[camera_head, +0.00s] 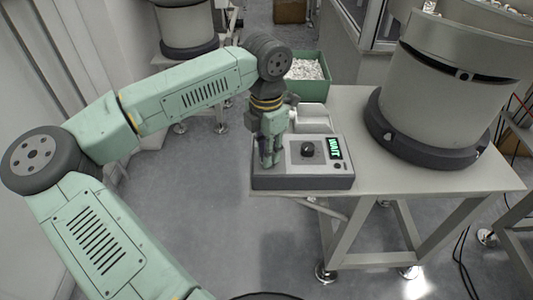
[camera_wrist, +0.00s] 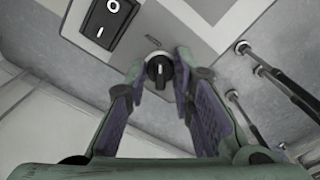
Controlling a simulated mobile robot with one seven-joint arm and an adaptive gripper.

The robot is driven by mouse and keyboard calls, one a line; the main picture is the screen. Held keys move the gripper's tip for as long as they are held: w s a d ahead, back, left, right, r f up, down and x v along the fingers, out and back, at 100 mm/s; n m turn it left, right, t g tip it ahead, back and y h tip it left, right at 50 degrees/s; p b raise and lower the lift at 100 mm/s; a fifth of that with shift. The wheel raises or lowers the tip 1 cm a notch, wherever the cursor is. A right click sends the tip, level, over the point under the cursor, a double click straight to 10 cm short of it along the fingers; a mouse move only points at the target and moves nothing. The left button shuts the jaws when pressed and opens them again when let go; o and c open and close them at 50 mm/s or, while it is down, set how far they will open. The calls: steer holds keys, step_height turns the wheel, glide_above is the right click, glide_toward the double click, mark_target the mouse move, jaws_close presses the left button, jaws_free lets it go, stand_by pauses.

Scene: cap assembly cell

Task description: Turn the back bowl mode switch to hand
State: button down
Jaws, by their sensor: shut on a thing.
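A grey control box (camera_head: 300,182) sits on the near left part of a table. The mode switch (camera_wrist: 160,71), a small black rotary knob with a white pointer line, shows in the wrist view on the box's face. The pointer runs roughly up and down in that view. My gripper (camera_wrist: 161,66) has its two fingers on either side of this knob, shut on it. In the head view my gripper (camera_head: 268,162) points down at the box's left end and hides the switch.
The box also bears a black dial (camera_head: 307,149) and a lit green display (camera_head: 335,148) that seems to read WAIT. A black rocker switch (camera_wrist: 112,20) is near the knob. A large bowl feeder (camera_head: 425,95) stands right, another (camera_head: 185,25) behind. A green bin (camera_head: 308,88) holds white parts.

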steer(key=m+b, duration=0.3)
steer(key=shift+f+m, duration=0.25)
steer(key=shift+m, duration=0.05)
steer(key=m+b, duration=0.2)
steer(key=m, duration=0.2)
steer(key=shift+r+m, duration=0.1)
steer(key=shift+m, duration=0.2)
steer(key=m+b, duration=0.1)
steer(key=m, duration=0.3)
steer(key=shift+b, duration=0.35)
steer(key=shift+r+m+b, duration=0.1)
steer(key=shift+m+b, duration=0.25)
steer(key=shift+m, duration=1.65)
steer(key=c, duration=1.4)
jaws_free()
steer(key=shift+o, duration=0.2)
